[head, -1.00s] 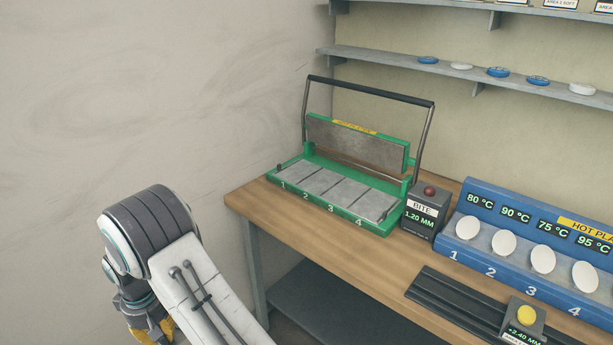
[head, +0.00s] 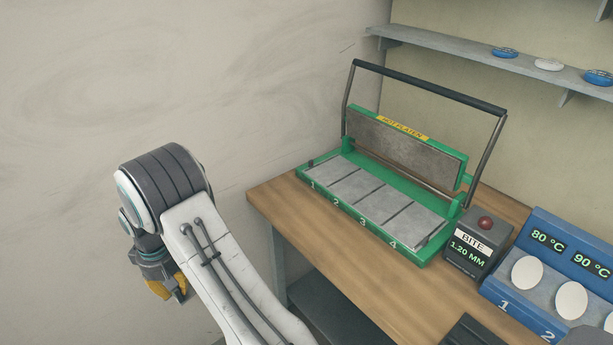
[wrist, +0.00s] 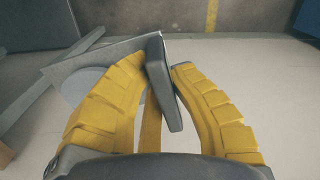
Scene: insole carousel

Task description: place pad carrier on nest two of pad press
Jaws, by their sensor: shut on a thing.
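The pad press (head: 440,252) is a green frame on the wooden bench, with its hot platen (head: 405,145) tilted up and its handle raised. Its front row has flat grey nests numbered 1 to 4, all bare. Nest two (head: 355,187) is second from the left. My gripper (head: 168,289) hangs left of the bench, apart from the press. In the wrist view its yellow fingers are shut on the dark upright grip of the pad carrier (wrist: 163,85). The carrier's thin grey plate sticks out to the left, with a pale round shape beside it. The fingers hide part of the carrier.
A wooden bench (head: 292,205) carries the press, a dark BITE box (head: 478,245) reading 1.20 MM, and a blue hot plate unit (head: 535,265) with white ovals at the right. A shelf (head: 450,50) runs along the back wall. Open space lies between my gripper and the bench edge.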

